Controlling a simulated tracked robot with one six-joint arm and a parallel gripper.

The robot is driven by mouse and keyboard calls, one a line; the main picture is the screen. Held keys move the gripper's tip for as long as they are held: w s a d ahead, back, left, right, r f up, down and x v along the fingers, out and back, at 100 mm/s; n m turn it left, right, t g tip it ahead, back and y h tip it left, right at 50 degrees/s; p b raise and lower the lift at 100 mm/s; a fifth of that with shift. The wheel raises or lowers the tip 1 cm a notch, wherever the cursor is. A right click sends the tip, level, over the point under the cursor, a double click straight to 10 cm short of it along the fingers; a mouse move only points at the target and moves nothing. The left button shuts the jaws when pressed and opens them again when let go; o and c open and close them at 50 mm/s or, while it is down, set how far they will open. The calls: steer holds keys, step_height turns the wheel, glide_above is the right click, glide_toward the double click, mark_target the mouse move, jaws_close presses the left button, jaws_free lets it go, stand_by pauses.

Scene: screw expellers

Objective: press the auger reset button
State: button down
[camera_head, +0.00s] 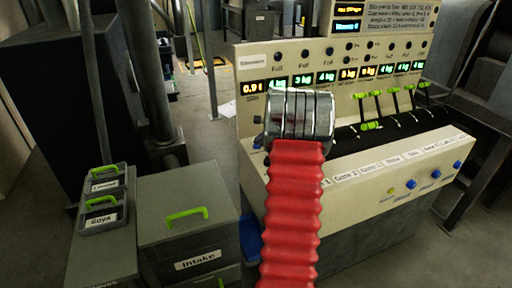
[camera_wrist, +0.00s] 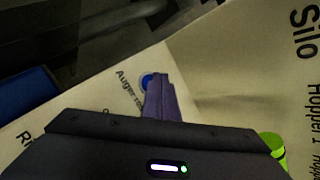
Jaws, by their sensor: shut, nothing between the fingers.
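In the wrist view, a round blue button (camera_wrist: 146,81) sits on the cream panel beside a label that starts "Auger re"; the rest of the label is hidden. My gripper (camera_wrist: 160,78) is shut and empty. Its purple fingertips appear just right of the button and cover part of its edge. I cannot tell whether they touch it. In the head view, my red arm and silver wrist cover the left part of the console (camera_head: 400,183), and hide the gripper and this button.
A green handle (camera_wrist: 272,144) is close to my gripper's right side in the wrist view. Several green levers (camera_head: 378,103) stand on the console. Several other blue buttons (camera_head: 411,184) are at its front right. A grey Intake box (camera_head: 188,239) stands at the left.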

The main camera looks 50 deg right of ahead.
steer(key=shift+r, duration=0.45)
steer(key=shift+r, duration=0.1)
steer(key=shift+r, duration=2.4)
